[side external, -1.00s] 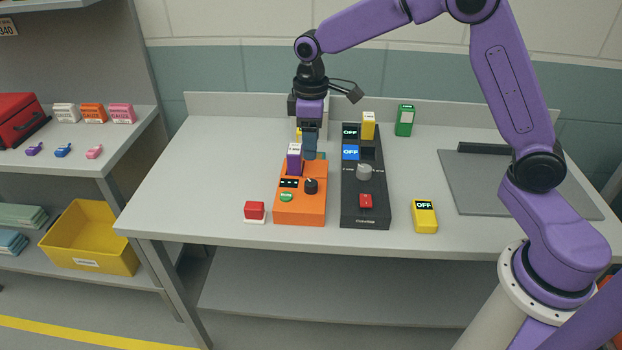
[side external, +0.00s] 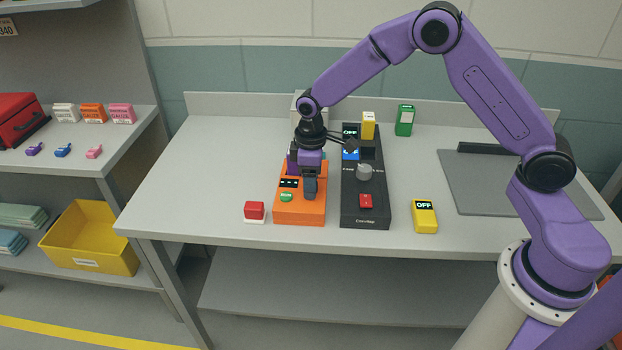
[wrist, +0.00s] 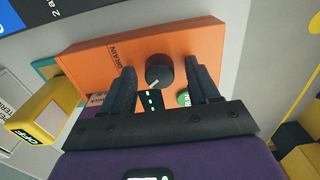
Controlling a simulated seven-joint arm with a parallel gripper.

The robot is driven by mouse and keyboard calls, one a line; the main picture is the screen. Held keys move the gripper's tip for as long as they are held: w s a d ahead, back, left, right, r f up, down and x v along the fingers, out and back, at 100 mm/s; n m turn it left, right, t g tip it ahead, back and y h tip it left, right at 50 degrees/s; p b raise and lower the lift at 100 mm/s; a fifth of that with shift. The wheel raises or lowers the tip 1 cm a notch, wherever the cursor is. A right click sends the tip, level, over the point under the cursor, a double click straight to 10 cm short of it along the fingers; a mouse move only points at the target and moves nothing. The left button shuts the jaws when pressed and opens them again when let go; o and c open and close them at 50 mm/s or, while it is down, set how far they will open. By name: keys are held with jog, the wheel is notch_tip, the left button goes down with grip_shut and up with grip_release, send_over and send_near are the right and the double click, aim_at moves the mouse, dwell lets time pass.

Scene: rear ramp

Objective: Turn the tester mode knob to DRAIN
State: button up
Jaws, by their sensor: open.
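The orange tester (side external: 285,212) sits on the bench, and its orange face (wrist: 190,38) fills the middle of the wrist view. Its black mode knob (wrist: 158,71) carries a pale pointer mark aimed toward the lower left of the wrist view. The word DRAIN (wrist: 119,53) is printed left of the knob. My gripper (wrist: 161,76) is open, with one finger on each side of the knob in the picture and visible gaps between. In the side view my gripper (side external: 310,194) is over the tester's right half and hides the knob. I cannot tell the height of the fingertips.
A dark charger (side external: 365,215) with a grey knob (side external: 364,172) stands close right of the tester. A red block (side external: 254,210) lies to its left, and a yellow OFF meter (side external: 425,216) stands farther right. The bench's left side is clear.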

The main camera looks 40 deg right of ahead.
jog(key=c, duration=1)
jog(key=shift+c, duration=0.2)
jog(key=shift+m, duration=0.4)
jog(key=m, duration=0.3)
jog(key=shift+r, duration=0.1)
jog(key=m, duration=0.3)
jog(key=shift+m, duration=0.3)
jog(key=m, duration=0.6)
jog(key=shift+w+m, duration=0.1)
jog(key=shift+m, duration=0.3)
jog(key=o, duration=1)
